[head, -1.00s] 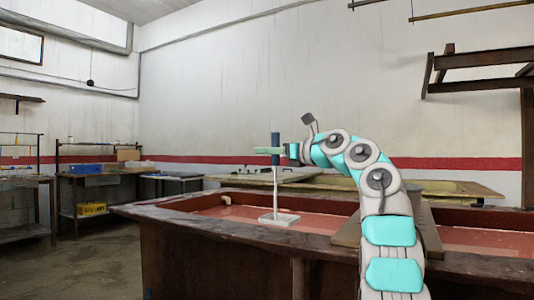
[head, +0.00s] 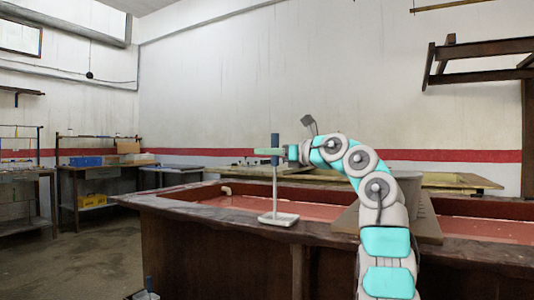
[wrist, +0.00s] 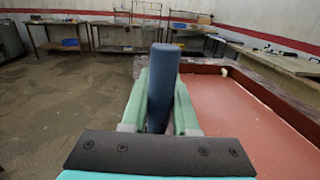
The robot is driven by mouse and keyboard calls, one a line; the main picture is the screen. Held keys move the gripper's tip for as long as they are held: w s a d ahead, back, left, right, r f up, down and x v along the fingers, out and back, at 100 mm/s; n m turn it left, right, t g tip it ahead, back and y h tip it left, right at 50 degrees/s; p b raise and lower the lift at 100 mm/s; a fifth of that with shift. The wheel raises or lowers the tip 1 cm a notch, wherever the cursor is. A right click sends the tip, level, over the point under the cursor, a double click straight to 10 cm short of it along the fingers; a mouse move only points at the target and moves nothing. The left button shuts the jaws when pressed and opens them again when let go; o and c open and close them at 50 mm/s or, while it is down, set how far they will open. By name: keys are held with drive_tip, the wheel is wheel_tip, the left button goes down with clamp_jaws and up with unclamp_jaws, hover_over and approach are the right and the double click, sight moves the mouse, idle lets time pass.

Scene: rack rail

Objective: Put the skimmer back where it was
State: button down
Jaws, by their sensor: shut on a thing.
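The skimmer has a blue handle (head: 275,142), a thin pale shaft (head: 275,181) and a flat white head (head: 278,218). It hangs upright, handle up. My gripper (head: 267,151) is shut on the blue handle. In the wrist view, the handle (wrist: 164,75) stands between the green fingers of my gripper (wrist: 161,98). The shaft and head are hidden there. In the head view, the white head overlaps the near rim of the wooden tub (head: 200,211); I cannot tell whether they touch.
Workbenches with rails above them stand at left, one near the edge (head: 20,172) and one with blue and yellow boxes (head: 90,172). Clear floor (head: 70,255) lies left of the tub.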

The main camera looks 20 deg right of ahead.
drive_tip(key=shift+f, duration=0.2)
drive_tip(key=c, duration=0.7)
unclamp_jaws()
drive_tip(key=shift+r, duration=0.1)
drive_tip(key=b+v, duration=0.1)
drive_tip(key=v, duration=1.1)
drive_tip(key=shift+r+b, duration=0.1)
drive_tip(key=shift+b, duration=0.3)
